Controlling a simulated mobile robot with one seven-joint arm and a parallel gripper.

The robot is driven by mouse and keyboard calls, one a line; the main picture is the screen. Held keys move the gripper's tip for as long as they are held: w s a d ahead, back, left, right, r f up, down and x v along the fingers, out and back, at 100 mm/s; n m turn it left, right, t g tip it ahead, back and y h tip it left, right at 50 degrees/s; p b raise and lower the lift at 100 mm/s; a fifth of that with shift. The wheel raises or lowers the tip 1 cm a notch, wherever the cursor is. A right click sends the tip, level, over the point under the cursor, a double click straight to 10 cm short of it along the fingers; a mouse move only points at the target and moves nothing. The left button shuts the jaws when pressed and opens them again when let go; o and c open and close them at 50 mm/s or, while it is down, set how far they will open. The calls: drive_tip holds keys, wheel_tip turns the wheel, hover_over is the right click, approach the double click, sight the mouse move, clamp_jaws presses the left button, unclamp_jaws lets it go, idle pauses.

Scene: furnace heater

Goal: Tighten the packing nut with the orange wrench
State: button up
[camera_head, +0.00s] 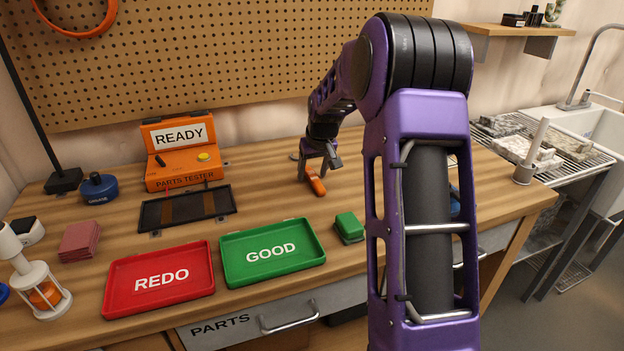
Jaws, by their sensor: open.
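The orange wrench (316,183) lies on the wooden workbench, right of the parts tester. Its orange handle points toward the front, and its far end is hidden under my gripper. My gripper (320,166) points down over the far part of the handle with its fingers open. I cannot tell whether the fingers touch the wrench. I cannot make out the packing nut; my purple arm covers much of the right side of the bench.
An orange parts tester (179,172) reading READY stands at the back left, with a dark tray (160,217) before it. Red REDO (130,301) and green GOOD (290,277) trays lie in front. A green block (349,226) sits right of them. A sink (570,122) is far right.

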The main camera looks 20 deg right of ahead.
drive_tip(key=shift+f, duration=0.2)
idle(0.4)
clamp_jaws()
